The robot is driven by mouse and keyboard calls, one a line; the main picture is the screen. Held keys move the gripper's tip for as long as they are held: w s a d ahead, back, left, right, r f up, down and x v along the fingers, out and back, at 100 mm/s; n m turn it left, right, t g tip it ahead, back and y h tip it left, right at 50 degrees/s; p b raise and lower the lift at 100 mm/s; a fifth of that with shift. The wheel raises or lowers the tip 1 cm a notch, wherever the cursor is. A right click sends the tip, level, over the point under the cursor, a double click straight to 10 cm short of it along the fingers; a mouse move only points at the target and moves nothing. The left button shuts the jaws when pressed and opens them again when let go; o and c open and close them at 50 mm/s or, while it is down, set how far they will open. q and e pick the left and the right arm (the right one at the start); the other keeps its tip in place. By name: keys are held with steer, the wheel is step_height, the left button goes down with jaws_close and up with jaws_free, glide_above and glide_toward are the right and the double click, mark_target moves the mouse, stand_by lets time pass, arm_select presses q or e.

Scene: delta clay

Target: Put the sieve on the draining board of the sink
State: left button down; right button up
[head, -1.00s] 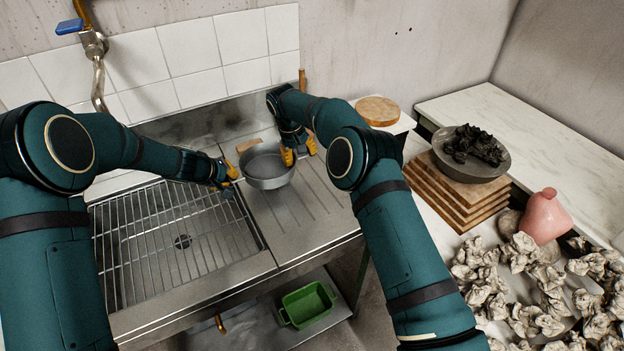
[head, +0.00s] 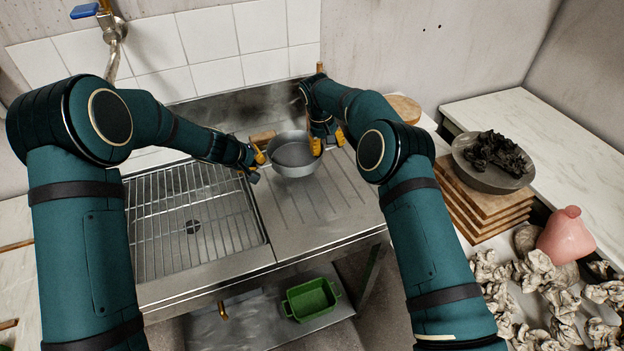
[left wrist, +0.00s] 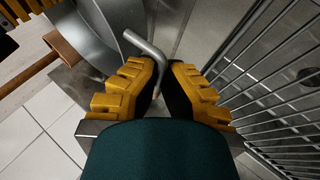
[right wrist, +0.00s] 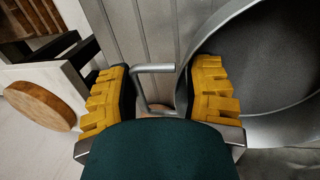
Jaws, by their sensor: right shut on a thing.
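The sieve (head: 294,158) is a round grey metal pan with a wire handle on each side. It is over the back left part of the ribbed draining board (head: 330,195); I cannot tell whether it touches the board. My right gripper (head: 328,145) is shut on its right handle, which lies between the fingers in the right wrist view (right wrist: 158,85). My left gripper (head: 258,163) is at its left side. In the left wrist view the left handle (left wrist: 150,48) reaches between the close-set fingers; their grip is unclear.
The sink (head: 190,220) with a wire rack is left of the board. A green bin (head: 311,300) is on the shelf below. Stacked boards (head: 475,200) with a dark bowl (head: 492,175) stand at right. The board's front is clear.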

mark_target(329, 165)
arm_select(q)
steer(key=shift+w+a+f, duration=0.1)
steer(key=shift+a+f, duration=0.15)
steer(key=shift+a, duration=0.1)
arm_select(e)
steer(key=shift+d+f, duration=0.25)
steer(key=shift+d, duration=0.15)
